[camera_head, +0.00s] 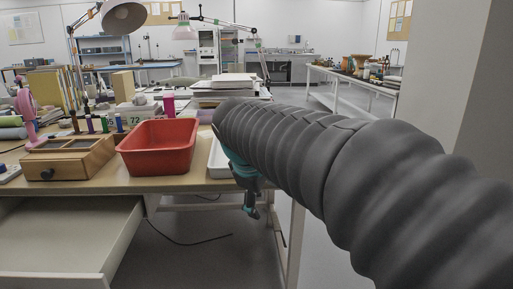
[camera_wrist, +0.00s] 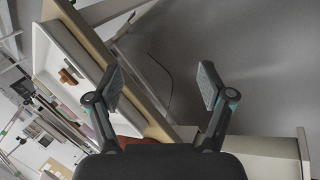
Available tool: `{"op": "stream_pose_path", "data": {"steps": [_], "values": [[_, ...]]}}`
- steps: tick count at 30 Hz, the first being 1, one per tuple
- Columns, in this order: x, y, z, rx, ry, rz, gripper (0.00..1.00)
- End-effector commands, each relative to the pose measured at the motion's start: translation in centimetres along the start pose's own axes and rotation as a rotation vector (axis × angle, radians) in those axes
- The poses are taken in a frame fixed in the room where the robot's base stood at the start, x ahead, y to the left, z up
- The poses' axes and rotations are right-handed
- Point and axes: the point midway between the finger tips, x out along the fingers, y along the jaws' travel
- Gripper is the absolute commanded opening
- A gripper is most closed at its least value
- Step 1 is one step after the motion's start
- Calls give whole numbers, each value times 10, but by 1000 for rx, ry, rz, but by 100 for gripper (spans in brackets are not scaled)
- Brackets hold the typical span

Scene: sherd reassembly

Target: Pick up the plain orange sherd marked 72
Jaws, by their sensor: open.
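A small orange-brown sherd (camera_wrist: 68,76) lies in a white tray (camera_wrist: 42,50) at the left of the wrist view. No number can be read on it. In the head view the white tray (camera_head: 216,160) shows only partly beside the red bin, and my arm hides the rest and any sherd in it. My gripper (camera_wrist: 160,80) is open and empty, its two fingers apart over the floor beyond the table edge.
A red bin (camera_head: 158,148) stands left of the tray, with a wooden box (camera_head: 70,160) farther left. Tubes, books and lamps crowd the back of the table. An open drawer (camera_head: 65,240) juts out at the front left. Floor with a dark cable is free below.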

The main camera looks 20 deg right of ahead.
Motion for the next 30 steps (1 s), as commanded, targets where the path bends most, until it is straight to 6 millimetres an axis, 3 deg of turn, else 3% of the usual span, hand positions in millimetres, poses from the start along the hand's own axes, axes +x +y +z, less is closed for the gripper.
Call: {"op": "stream_pose_path", "data": {"steps": [1, 6, 15, 22, 30], "values": [[1, 19, -15, -69, -33, 19, 80], [8, 75, -56, -298, -155, 85, 80], [33, 155, -130, -663, -405, 161, 80], [60, 195, -182, -899, -620, 180, 80], [85, 212, -218, -1066, -817, 163, 80]]}}
